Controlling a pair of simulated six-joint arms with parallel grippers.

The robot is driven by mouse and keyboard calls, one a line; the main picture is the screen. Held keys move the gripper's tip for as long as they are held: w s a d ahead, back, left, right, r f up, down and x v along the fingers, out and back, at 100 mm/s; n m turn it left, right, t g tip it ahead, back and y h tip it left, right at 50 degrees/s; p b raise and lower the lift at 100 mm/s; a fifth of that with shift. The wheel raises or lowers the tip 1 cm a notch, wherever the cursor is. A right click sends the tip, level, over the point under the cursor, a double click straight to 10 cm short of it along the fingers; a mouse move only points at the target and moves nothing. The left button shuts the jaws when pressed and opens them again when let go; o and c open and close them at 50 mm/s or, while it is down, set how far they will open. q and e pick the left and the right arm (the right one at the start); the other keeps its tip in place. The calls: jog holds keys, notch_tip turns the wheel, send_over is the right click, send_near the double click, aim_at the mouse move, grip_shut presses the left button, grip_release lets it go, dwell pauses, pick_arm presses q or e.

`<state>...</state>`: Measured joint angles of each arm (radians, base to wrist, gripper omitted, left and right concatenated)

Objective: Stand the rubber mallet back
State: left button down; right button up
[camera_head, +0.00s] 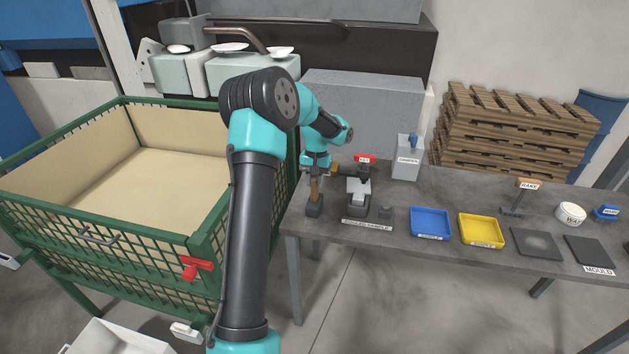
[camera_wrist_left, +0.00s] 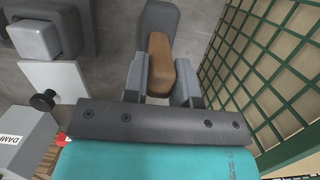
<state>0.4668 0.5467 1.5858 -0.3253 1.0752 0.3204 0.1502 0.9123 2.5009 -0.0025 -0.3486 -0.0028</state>
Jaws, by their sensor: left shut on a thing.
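The rubber mallet has a wooden handle (camera_head: 315,188) and a dark grey head (camera_head: 314,209). It is upright, head down, at the table's left end in the head view. My left gripper (camera_head: 317,171) comes from above and is shut on the upper handle. In the left wrist view the gripper (camera_wrist_left: 160,85) has a finger on each side of the wooden handle (camera_wrist_left: 160,62), and the grey head (camera_wrist_left: 158,20) lies beyond. I cannot tell whether the head touches the table. My right gripper is not in view.
The grey table (camera_head: 450,192) holds a block labelled as cooled sample (camera_head: 358,190) close right of the mallet. A damper box (camera_head: 407,160), a blue tray (camera_head: 431,222) and a yellow tray (camera_head: 480,229) stand further right. A green mesh crate (camera_head: 120,262) is close on the left.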

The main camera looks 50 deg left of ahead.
pick_arm(q)
jog(key=shift+f, duration=0.1)
jog(key=c, duration=0.9)
grip_release()
jog(key=r, duration=0.4)
jog(key=w+a+r, duration=0.1)
jog(key=r, duration=0.3)
jog(key=w+r, duration=0.1)
jog(key=r, duration=0.3)
jog(key=shift+a, duration=0.15)
